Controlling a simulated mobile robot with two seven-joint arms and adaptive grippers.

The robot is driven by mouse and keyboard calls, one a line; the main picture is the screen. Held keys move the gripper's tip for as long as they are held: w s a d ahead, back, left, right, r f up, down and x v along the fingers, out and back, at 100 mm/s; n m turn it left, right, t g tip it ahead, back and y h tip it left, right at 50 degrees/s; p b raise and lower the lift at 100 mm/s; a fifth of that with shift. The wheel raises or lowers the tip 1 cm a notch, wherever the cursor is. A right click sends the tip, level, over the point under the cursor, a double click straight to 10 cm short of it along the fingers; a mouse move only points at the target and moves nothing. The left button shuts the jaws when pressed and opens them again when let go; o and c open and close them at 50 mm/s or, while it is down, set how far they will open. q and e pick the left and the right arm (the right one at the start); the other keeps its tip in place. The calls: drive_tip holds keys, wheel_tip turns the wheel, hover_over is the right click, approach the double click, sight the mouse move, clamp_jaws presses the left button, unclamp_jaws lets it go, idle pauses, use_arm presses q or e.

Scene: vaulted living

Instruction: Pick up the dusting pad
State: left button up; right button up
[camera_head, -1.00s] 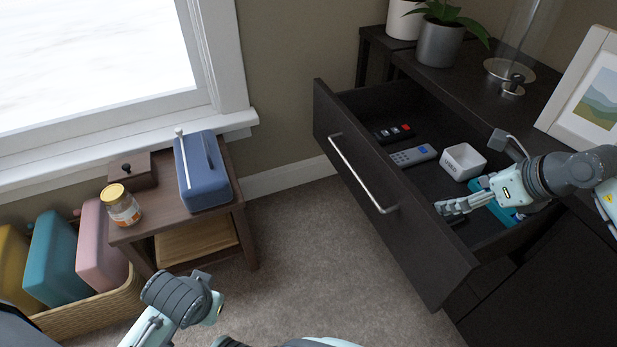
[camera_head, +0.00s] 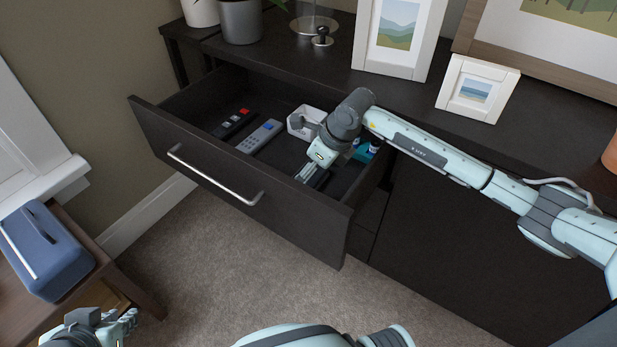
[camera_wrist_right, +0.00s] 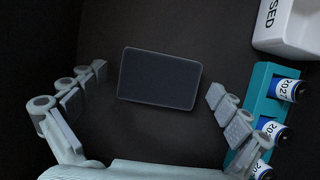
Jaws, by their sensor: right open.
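A dark rectangular pad (camera_wrist_right: 160,78), which I take for the dusting pad, lies flat on the dark bottom of the open drawer (camera_head: 215,180). My right gripper (camera_wrist_right: 157,84) is open, with one finger on each side of the pad and a gap on both sides. In the head view my right gripper (camera_head: 306,173) reaches down into the drawer's right part, and the pad is mostly hidden there. My left gripper (camera_head: 120,325) is at the bottom left, above the carpet and away from the drawer; its jaw opening is unclear.
A white box (camera_head: 298,122) and a teal holder (camera_wrist_right: 262,78) with several blue-labelled cylinders stand close to my right gripper. A grey remote (camera_head: 260,136) and a black remote (camera_head: 232,124) lie further left. Picture frames (camera_head: 478,90) stand on the cabinet top.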

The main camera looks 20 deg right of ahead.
drive_tip(key=c, duration=1.2)
drive_tip(key=shift+r, duration=0.1)
drive_tip(key=shift+r, duration=0.35)
use_arm(q)
drive_tip(key=shift+s+a+f+g+y, duration=0.2)
drive_tip(key=shift+s+a+g, duration=0.1)
drive_tip(key=shift+s+a, duration=0.2)
drive_tip(key=shift+s+a+f+g+y, duration=0.15)
drive_tip(key=shift+s+a+g, duration=0.2)
drive_tip(key=shift+s, duration=0.2)
use_arm(e)
wheel_tip(320, 180, up, 9)
drive_tip(key=shift+r, duration=0.1)
